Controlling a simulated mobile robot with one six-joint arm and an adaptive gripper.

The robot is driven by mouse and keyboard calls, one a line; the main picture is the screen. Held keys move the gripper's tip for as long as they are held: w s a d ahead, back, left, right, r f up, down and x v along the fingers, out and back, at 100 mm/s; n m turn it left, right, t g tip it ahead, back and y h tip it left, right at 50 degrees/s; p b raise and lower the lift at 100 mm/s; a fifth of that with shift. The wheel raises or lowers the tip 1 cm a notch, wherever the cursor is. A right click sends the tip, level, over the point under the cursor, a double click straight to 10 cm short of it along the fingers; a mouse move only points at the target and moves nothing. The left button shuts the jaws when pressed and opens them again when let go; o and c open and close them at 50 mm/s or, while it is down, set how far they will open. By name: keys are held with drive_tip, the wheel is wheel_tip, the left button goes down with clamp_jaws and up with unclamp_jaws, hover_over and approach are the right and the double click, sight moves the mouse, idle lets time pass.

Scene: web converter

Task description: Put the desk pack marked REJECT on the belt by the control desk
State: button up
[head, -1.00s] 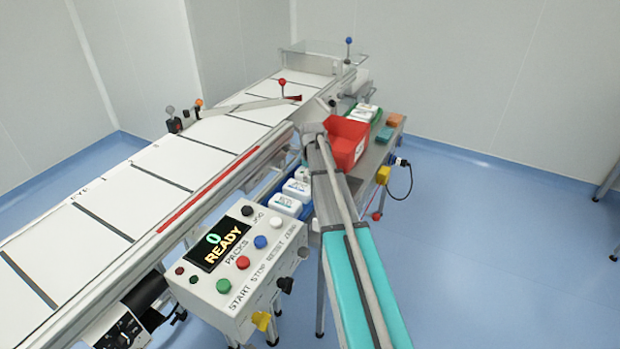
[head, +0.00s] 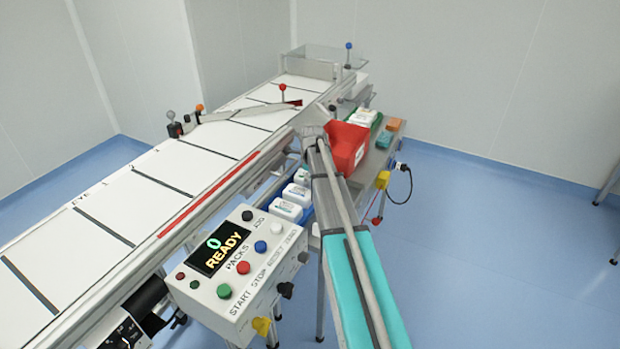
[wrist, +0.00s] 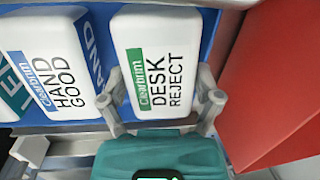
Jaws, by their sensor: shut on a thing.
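The white desk pack (wrist: 185,40), with a green band and the words DESK REJECT, stands in a blue tray (head: 307,214). My gripper (wrist: 163,88) is shut on this pack, one finger at each side, in the wrist view. A white pack marked HAND GOOD (wrist: 55,60) stands just left of it. In the head view my arm hides the gripper and the held pack. The belt (head: 120,210) is a wide white conveyor with dark cross bars. The control desk (head: 238,262) stands at its near side, its screen showing 0 READY.
A red bin (head: 347,146) stands right of my arm and also fills the right of the wrist view (wrist: 270,85). A metal rail with a red strip (head: 210,195) runs along the belt's near edge.

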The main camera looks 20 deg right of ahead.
drive_tip(key=shift+r+p, duration=0.6)
drive_tip(key=shift+r, duration=0.15)
drive_tip(key=s+a+r+p, duration=0.3)
drive_tip(key=s+r+p, duration=0.7)
drive_tip(key=s, duration=0.3)
drive_tip(key=shift+s+a+r+p, duration=0.25)
drive_tip(key=shift+a+r+p, duration=0.05)
drive_tip(key=shift+r+p, duration=0.1)
drive_tip(key=shift+r, duration=0.1)
wheel_tip(320, 180, up, 4)
drive_tip(key=p, duration=0.4)
drive_tip(key=shift+r, duration=0.1)
drive_tip(key=shift+d, duration=0.1)
